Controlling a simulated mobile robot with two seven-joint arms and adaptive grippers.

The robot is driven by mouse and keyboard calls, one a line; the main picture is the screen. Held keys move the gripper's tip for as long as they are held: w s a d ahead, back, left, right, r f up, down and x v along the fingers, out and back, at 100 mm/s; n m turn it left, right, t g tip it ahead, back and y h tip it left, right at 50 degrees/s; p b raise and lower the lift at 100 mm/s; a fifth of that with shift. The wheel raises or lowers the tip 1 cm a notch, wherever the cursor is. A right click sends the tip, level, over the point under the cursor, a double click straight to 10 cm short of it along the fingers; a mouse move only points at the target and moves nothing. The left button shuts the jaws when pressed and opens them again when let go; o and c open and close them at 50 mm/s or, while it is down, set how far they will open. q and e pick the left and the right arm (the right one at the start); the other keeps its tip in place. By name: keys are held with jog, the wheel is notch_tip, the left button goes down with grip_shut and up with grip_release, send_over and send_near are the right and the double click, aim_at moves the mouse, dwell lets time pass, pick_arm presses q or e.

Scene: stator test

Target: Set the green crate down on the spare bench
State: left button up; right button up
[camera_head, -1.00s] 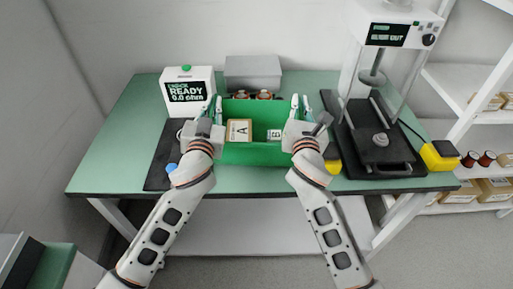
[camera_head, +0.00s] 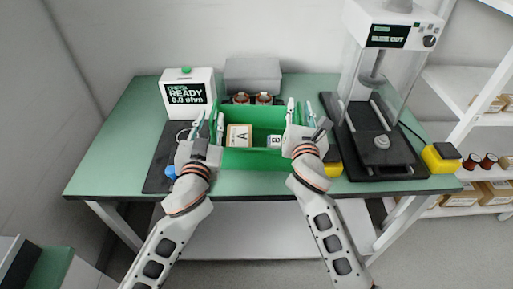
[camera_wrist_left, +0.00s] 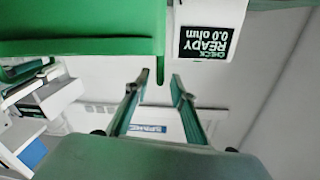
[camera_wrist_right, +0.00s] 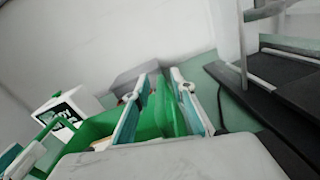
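The green crate (camera_head: 265,157) stands on the green-topped bench (camera_head: 110,160), between my two grippers. Inside it are a box marked A (camera_head: 239,135) and a smaller box marked B (camera_head: 274,142). My left gripper (camera_head: 209,127) is at the crate's left side with its fingers apart. In the left wrist view a thin part of the crate (camera_wrist_left: 160,75) shows between the fingertips, with gaps beside it. My right gripper (camera_head: 300,112) is at the right side, fingers apart, the crate's wall (camera_wrist_right: 166,108) between them. Whether the right fingers touch it is hard to tell.
A READY tester (camera_head: 188,92) stands left of the crate on the bench. A grey box (camera_head: 253,73) and copper coils (camera_head: 264,98) are behind. A press (camera_head: 380,142) with a dark base stands close on the right. A yellow unit (camera_head: 440,157) sits at the right edge.

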jog(key=shift+s, duration=0.6)
pick_arm(q)
jog(key=s, duration=0.7)
jog(key=shift+a, duration=0.25)
pick_arm(e)
jog(key=s, duration=1.1)
jog(key=shift+a, duration=0.4)
pick_arm(q)
jog(key=shift+s, duration=0.1)
